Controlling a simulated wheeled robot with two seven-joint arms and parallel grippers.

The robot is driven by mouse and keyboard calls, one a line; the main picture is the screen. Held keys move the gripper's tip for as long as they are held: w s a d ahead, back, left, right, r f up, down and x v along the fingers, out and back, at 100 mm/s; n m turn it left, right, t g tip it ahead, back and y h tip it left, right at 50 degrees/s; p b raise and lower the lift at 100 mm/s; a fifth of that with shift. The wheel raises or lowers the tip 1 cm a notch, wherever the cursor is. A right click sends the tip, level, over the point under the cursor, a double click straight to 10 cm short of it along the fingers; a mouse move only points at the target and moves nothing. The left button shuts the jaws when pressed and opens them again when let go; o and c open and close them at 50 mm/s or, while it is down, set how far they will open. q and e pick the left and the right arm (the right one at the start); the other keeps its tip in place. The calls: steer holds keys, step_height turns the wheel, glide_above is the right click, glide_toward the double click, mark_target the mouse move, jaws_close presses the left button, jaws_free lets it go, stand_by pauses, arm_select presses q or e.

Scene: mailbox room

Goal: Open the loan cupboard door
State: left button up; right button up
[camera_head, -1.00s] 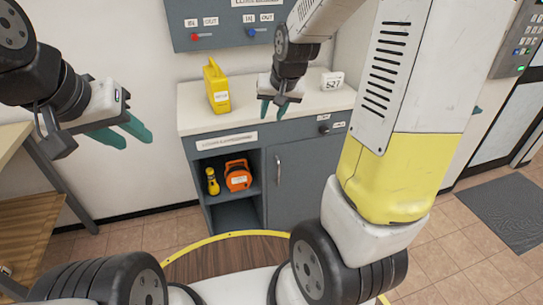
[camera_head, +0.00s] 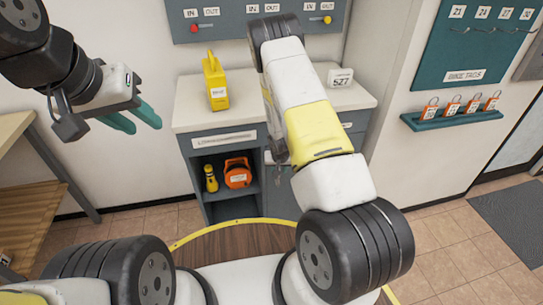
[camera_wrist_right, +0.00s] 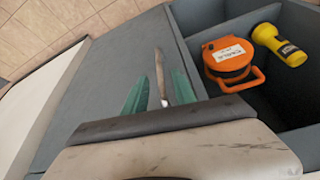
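The loan cupboard (camera_head: 222,139) is a grey unit with a pale top. Its door (camera_head: 282,200) looks shut and is mostly hidden behind my right arm in the head view. In the right wrist view the grey door (camera_wrist_right: 105,85) carries a slim metal handle (camera_wrist_right: 159,62). My right gripper (camera_wrist_right: 161,76) has its green fingers apart, one on each side of the handle; I cannot tell if they touch it. My left gripper (camera_head: 134,117) is open and empty, in the air left of the cupboard.
An open shelf beside the door holds an orange reel (camera_head: 238,173) and a yellow torch (camera_head: 211,178). A yellow case (camera_head: 216,82) and a 527 sign (camera_head: 340,78) stand on top. A key board (camera_head: 250,20) hangs behind. Padlocks sit on a teal shelf (camera_head: 452,118) at right.

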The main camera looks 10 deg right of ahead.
glide_above(278, 185)
steer(key=f, duration=0.6)
steer(key=shift+w+f, duration=0.25)
steer(key=shift+w, duration=0.05)
jaws_close()
stand_by(1.0)
